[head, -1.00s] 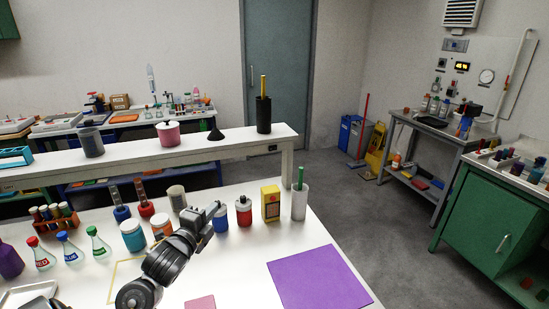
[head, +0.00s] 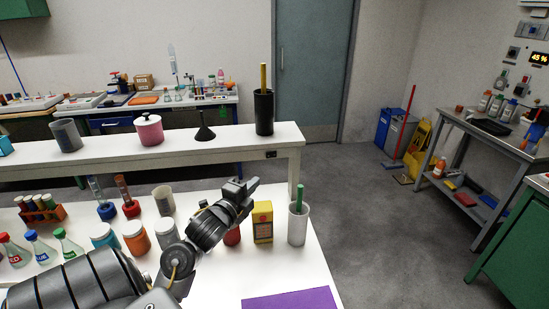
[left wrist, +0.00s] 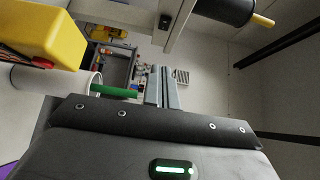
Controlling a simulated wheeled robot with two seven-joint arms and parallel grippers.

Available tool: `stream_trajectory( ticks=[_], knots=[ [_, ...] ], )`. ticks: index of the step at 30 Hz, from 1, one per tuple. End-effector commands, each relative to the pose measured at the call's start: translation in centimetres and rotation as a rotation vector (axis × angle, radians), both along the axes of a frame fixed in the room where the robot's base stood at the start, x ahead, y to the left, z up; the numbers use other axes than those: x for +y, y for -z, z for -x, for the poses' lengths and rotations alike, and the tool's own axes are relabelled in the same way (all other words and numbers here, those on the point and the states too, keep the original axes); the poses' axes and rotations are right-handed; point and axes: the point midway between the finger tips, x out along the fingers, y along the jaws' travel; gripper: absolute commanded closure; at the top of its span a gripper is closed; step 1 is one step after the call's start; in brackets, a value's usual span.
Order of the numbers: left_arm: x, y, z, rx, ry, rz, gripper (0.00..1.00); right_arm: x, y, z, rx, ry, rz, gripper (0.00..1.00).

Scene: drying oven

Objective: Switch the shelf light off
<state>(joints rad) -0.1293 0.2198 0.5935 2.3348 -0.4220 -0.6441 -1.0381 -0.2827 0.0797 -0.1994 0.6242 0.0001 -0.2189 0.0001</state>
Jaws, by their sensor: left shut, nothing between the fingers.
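A small black switch box (head: 270,154) sits on the front edge of the white raised shelf (head: 225,145), near its right end. It also shows in the left wrist view as a dark block (left wrist: 165,22) on the pale edge. I cannot tell its on or off position, and no lamp is clearly seen. My left gripper (head: 246,186) is shut and empty, in front of and below the switch box, apart from it. Its fingers (left wrist: 164,87) point toward the shelf in the left wrist view. My right gripper is not in view.
A yellow box (head: 262,222) and a white cup (head: 299,226) with a green rod stand just right of my left gripper. Several jars and flasks stand to its left. A black cylinder (head: 264,113) with a yellow rod stands on the shelf above the switch box.

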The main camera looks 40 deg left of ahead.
Motion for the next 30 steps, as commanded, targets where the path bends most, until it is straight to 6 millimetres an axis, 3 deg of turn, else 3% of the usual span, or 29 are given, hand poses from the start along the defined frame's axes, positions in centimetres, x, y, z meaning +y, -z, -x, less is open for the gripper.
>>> stream_trajectory(
  ticks=[3, 7, 11, 18, 25, 30],
  knots=[
    [0.0, 0.0, 0.0, 0.0, -0.001, 0.0, 1.0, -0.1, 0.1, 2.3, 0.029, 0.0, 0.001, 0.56],
    [0.1, 0.0, -0.1, 0.0, 0.0, 0.0, 1.0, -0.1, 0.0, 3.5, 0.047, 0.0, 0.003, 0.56],
    [0.2, -0.2, -1.1, -0.002, 0.0, 0.003, 1.0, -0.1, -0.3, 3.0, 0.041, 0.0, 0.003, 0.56],
    [1.2, -0.4, -5.5, -0.003, 0.002, 0.005, 1.0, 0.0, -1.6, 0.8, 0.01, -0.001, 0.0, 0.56],
    [2.2, -0.3, -10.0, -0.001, 0.003, 0.004, 1.0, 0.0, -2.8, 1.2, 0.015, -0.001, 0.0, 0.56],
    [4.3, -0.3, -11.2, 0.001, 0.002, 0.0, 1.0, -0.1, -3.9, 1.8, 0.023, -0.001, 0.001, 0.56]
  ],
)
